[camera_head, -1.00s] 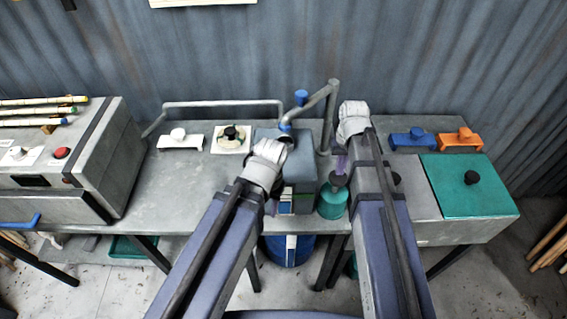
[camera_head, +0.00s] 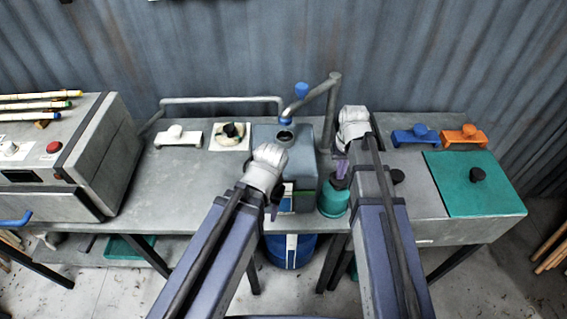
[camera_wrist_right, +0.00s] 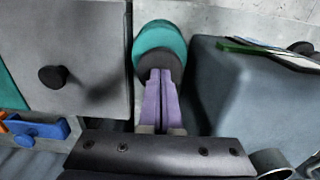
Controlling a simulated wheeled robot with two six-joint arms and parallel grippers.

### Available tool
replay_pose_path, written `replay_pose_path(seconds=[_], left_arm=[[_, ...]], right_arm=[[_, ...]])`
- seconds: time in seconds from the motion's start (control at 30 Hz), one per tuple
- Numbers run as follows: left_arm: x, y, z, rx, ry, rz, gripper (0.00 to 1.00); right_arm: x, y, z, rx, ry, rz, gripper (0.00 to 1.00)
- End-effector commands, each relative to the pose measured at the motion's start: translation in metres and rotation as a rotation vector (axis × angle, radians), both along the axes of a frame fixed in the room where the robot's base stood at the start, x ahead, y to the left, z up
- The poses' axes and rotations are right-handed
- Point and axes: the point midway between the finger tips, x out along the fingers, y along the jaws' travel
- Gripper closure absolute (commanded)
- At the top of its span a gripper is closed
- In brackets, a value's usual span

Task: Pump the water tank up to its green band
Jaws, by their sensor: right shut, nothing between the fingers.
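The grey-blue water tank (camera_head: 305,160) stands at the table's front middle, with a round opening in its top. A marked strip with green (camera_head: 287,190) shows on its front; its level cannot be read. A teal vessel with a dark top (camera_head: 333,203) stands right of the tank. My right gripper (camera_head: 342,168) is shut and empty over its dark top; in the right wrist view the fingertips (camera_wrist_right: 160,72) overlap that dark top (camera_wrist_right: 145,68), and touching cannot be told. My left gripper (camera_head: 274,210) is in front of the tank, its fingers mostly hidden by its wrist.
A bent grey pipe with a blue handle (camera_head: 302,90) rises behind the tank. Left are white-knobbed and black-knobbed pieces and a grey machine (camera_head: 70,160). Right are blue (camera_head: 414,136) and orange (camera_head: 462,137) pieces and a teal lid (camera_head: 470,190). The table between machine and tank is mostly clear.

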Motion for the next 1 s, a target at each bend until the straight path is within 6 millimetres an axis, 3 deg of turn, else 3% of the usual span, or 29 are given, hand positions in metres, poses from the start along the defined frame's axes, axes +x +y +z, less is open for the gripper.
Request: replay_pose_path(seconds=[0.3, 0.53, 1.0], left_arm=[[0.000, 0.000, -0.022, 0.001, 0.000, -0.004, 0.50], [0.000, 0.000, -0.008, 0.001, 0.000, -0.002, 0.50], [0.000, 0.000, 0.044, -0.002, 0.000, 0.009, 0.50]], right_arm=[[0.000, 0.000, -0.022, 0.000, 0.001, 0.000, 1.00], [0.000, 0.000, -0.009, 0.000, 0.001, 0.000, 1.00], [0.000, 0.000, 0.044, 0.000, 0.001, 0.000, 1.00]])
